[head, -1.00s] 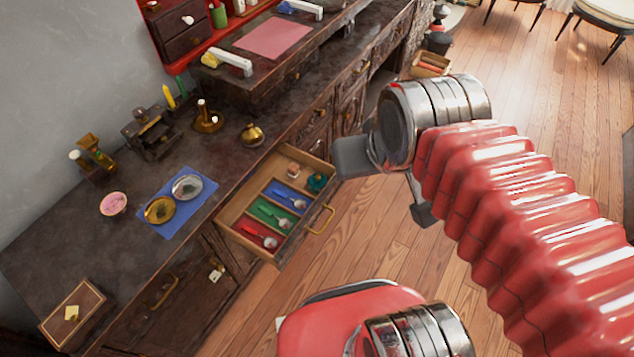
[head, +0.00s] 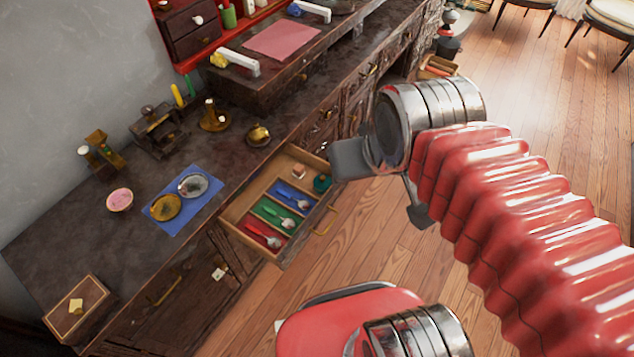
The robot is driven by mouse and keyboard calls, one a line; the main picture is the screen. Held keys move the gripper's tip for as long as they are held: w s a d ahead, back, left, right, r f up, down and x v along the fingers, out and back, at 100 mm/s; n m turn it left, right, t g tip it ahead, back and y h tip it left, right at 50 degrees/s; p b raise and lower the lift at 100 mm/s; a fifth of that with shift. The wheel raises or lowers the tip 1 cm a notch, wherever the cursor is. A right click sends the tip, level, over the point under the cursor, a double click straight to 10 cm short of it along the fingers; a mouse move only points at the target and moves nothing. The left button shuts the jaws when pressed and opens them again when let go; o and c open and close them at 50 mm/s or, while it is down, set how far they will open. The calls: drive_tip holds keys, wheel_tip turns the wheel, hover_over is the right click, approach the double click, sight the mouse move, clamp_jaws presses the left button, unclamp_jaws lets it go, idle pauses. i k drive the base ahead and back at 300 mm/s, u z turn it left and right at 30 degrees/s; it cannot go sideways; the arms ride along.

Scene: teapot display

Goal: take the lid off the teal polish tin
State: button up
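The teal polish tin (head: 322,183) is small and sits in the far right corner of the open drawer (head: 234,210). Whether its lid is on is too small to tell. My gripper (head: 384,186) is to the right of the drawer in the picture, above the wood floor. Its two dark fingers are spread apart with nothing seen between them. The nearer-left finger appears close to the tin in the picture, but the gap in depth cannot be told.
The drawer also holds red, green and blue compartments with spoon-like items and a small pale block (head: 299,171). A brass handle (head: 325,220) is on its front. On the counter are a blue cloth (head: 205,208) with two dishes, a brass bell-like item (head: 258,134) and a wooden box (head: 92,290).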

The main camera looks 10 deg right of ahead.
sight(322, 181)
drive_tip(key=u, duration=4.55)
drive_tip(key=k, duration=0.95)
drive_tip(key=u, duration=0.05)
